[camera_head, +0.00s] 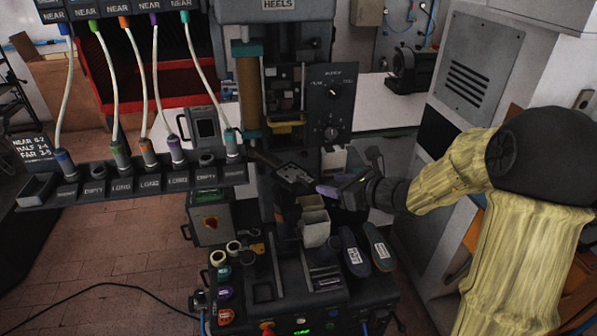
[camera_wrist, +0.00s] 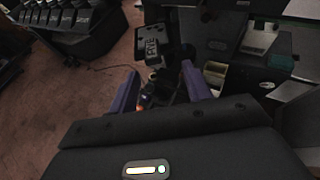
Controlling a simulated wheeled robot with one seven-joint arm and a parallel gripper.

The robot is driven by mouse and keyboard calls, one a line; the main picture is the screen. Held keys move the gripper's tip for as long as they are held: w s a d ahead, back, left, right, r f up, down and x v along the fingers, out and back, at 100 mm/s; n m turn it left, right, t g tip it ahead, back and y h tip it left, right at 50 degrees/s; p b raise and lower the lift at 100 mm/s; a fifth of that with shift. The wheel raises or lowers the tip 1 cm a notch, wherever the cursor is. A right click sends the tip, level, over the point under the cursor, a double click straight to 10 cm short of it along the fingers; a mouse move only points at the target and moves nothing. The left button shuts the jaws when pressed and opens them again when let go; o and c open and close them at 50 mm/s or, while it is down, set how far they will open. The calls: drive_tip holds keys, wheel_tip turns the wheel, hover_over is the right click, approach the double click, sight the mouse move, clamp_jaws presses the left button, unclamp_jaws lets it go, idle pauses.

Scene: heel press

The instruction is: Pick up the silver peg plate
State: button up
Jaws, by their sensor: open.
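A small grey-silver plate (camera_head: 293,172) with dark marks sits at the front of the press, on the end of a dark arm. It appears to be the peg plate. My gripper (camera_head: 337,174) is just right of it, with its purple fingers apart and nothing held. In the wrist view my gripper (camera_wrist: 161,82) is open.
A rack (camera_head: 120,182) of labelled cups with hoses stands at left. A cream bin (camera_head: 315,228) sits below my gripper, beside two insoles (camera_head: 354,252). The press control panel (camera_head: 332,105) rises behind the plate. A grey cabinet (camera_head: 470,75) is at right.

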sight(311, 181)
drive_tip(key=shift+s+a+x, duration=0.1)
drive_tip(key=shift+x, duration=0.6)
drive_tip(key=shift+s+a+x, duration=0.1)
drive_tip(key=shift+a+x, duration=0.05)
drive_tip(key=shift+x, duration=0.55)
drive_tip(key=shift+s+r, duration=0.1)
drive_tip(key=shift+d, duration=0.15)
drive_tip(key=shift+p, duration=0.35)
drive_tip(key=p+x, duration=0.1)
drive_tip(key=x, duration=0.1)
drive_tip(key=p+x, duration=0.2)
drive_tip(key=x, duration=0.1)
drive_tip(key=shift+a+r, duration=0.2)
drive_tip(key=shift+a, duration=0.1)
drive_tip(key=shift+d+f, duration=0.15)
drive_tip(key=shift+s+a, duration=0.15)
drive_tip(key=shift+a, duration=0.25)
drive_tip(key=shift+d, duration=0.2)
clamp_jaws()
